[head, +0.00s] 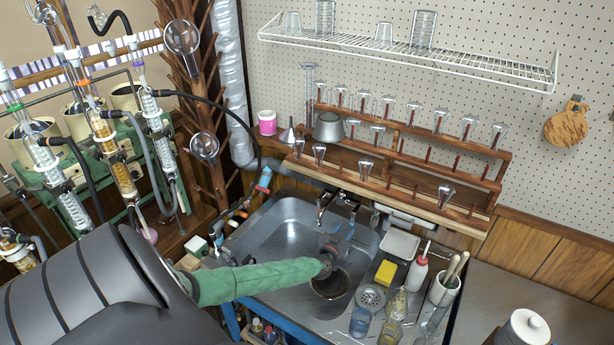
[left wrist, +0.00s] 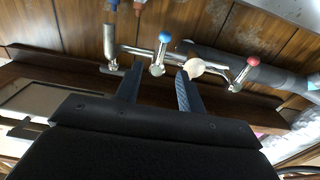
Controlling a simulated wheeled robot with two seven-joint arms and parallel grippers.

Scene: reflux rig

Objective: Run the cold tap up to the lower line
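The metal tap assembly stands at the back edge of the sink (head: 276,232). In the left wrist view it has a blue-knobbed lever (left wrist: 158,62) and a red-knobbed lever (left wrist: 243,74). My left gripper (head: 338,243) is over the sink, in front of the taps. In the left wrist view my left gripper (left wrist: 158,85) is open, its fingers apart on either side of the blue lever's lower end. I cannot tell whether they touch it. A dark-rimmed round vessel (head: 330,285) shows below the gripper, partly hidden by it. No level line can be made out. My right gripper is out of view.
A yellow sponge (head: 385,273), a white squeeze bottle (head: 418,270) and glassware crowd the right drainboard. A wooden rack (head: 395,185) with upturned flasks stands above the taps. Glass columns and tubing (head: 110,150) fill the left. The right counter (head: 540,290) has free room.

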